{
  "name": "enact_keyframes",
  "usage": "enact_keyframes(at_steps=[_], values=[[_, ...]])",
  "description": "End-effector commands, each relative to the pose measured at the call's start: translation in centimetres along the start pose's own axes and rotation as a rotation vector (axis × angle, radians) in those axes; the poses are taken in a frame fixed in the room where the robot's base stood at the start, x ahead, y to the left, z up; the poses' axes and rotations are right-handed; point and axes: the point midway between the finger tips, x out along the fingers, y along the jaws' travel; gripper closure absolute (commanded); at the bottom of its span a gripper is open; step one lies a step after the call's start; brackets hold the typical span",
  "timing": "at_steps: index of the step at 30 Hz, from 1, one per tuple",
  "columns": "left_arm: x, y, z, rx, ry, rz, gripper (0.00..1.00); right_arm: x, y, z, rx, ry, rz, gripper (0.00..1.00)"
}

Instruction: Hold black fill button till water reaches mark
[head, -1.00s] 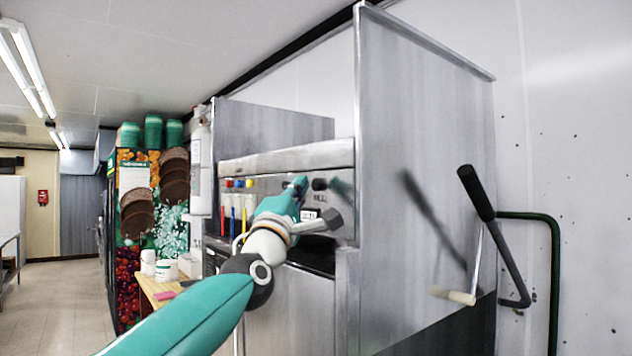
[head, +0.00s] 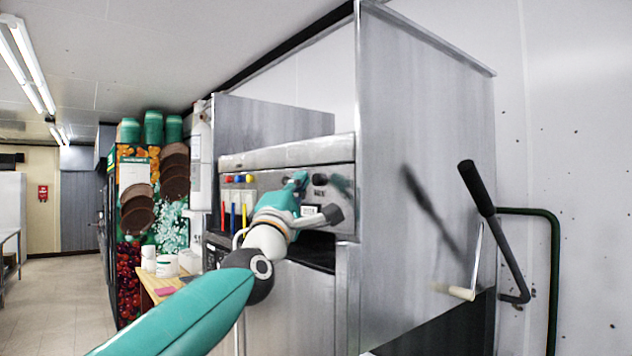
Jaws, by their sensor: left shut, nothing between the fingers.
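The black fill button (head: 320,180) is on the upper control panel of the steel machine (head: 285,153), above small lettering too blurred to read surely. My left gripper (head: 299,179) is shut and empty, its tips up at the panel just left of that button. Whether the tips touch the panel or another control behind them cannot be told. My gripper and wrist hide part of the panel. No water or level mark can be made out. My right gripper is not in view.
A tall steel side panel (head: 425,150) stands close on the right, with a black-handled lever (head: 478,188) beyond. A wooden counter (head: 160,283) holds white tubs. The floor at left is clear.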

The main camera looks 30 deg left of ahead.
Motion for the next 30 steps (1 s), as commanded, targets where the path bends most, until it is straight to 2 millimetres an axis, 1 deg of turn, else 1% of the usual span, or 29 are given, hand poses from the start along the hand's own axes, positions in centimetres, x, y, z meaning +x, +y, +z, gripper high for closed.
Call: enact_keyframes(at_steps=[11,19,30], values=[[0.05,-0.03,0.08,0.0,-0.001,0.0,1.0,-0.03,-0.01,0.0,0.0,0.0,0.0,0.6],[0.63,-0.26,0.54,-0.001,-0.001,0.0,1.0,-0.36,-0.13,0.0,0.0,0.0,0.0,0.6],[0.65,-0.31,0.58,-0.001,-0.001,0.0,1.0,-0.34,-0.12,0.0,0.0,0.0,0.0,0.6]])
